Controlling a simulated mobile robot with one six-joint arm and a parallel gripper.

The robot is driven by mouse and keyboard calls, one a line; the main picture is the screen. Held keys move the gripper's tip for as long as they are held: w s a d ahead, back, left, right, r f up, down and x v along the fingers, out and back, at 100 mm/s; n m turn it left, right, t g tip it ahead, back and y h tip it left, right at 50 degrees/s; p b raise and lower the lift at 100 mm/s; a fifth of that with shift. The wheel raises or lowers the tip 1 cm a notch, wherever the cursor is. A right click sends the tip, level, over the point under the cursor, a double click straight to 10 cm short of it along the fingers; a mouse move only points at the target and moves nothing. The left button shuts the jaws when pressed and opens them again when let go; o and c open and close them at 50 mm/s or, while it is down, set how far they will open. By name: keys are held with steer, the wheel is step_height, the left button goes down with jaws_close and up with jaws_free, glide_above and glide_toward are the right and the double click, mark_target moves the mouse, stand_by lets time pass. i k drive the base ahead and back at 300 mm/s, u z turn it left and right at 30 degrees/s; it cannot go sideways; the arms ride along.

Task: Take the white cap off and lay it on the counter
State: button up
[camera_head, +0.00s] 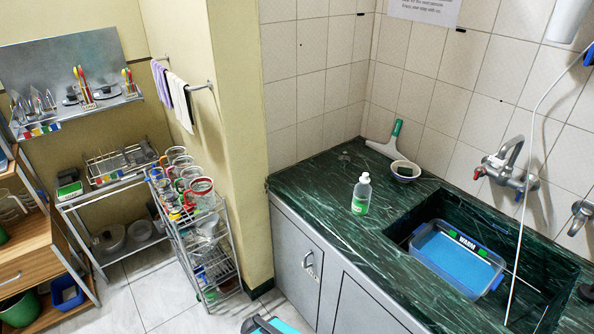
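A small clear bottle (361,196) with green liquid stands upright on the dark green marble counter (320,185), left of the sink. It has a pale, whitish top (364,177), which looks like a cap seated on the bottle; its details are too small to tell. A white cylindrical body (569,18) is cut off at the top right, with a thin white tube hanging toward the sink. No other white cap can be made out. My gripper is not in view.
The sink (403,226) holds a blue-rimmed tub (456,258) of blue water. A bowl (404,171) and squeegee (385,148) lie behind the bottle. Counter left and front of the bottle is bare. A wire rack (208,262) with jars stands left. A teal-and-black object (270,326) is cut off below.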

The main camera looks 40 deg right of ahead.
mark_target(365, 179)
steer(key=z, duration=1.1)
steer(key=k, duration=0.65)
steer(key=z, duration=0.3)
steer(key=i, duration=0.45)
